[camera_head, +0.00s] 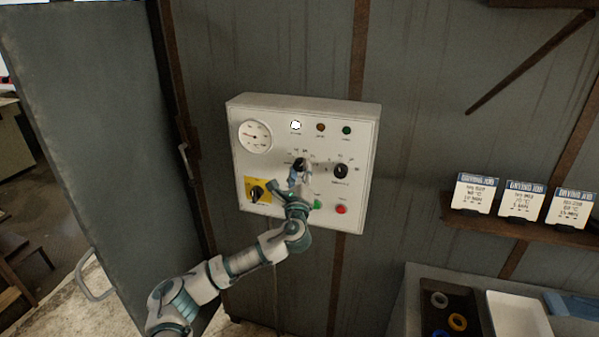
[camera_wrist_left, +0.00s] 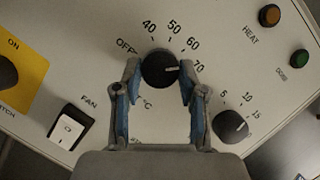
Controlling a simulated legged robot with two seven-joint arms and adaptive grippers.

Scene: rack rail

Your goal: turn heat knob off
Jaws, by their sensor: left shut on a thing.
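The heat knob is a black round dial (camera_wrist_left: 160,69) with a scale from OFF through 40, 50, 60 to 70 and a °C mark. Its white pointer line points to the right, near the 70 mark. My left gripper (camera_wrist_left: 158,88) has its two blue-padded fingers on either side of this knob, shut on it. In the head view the knob (camera_head: 299,163) is partly hidden behind my left gripper (camera_head: 299,176) in the middle of the white control panel (camera_head: 310,104). My right gripper is not in view.
A second black knob (camera_head: 341,171) sits to the right. A yellow-plated switch (camera_head: 257,191), a green button (camera_head: 317,205) and a red button (camera_head: 341,209) are below. An open door (camera_head: 95,130) is at left.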

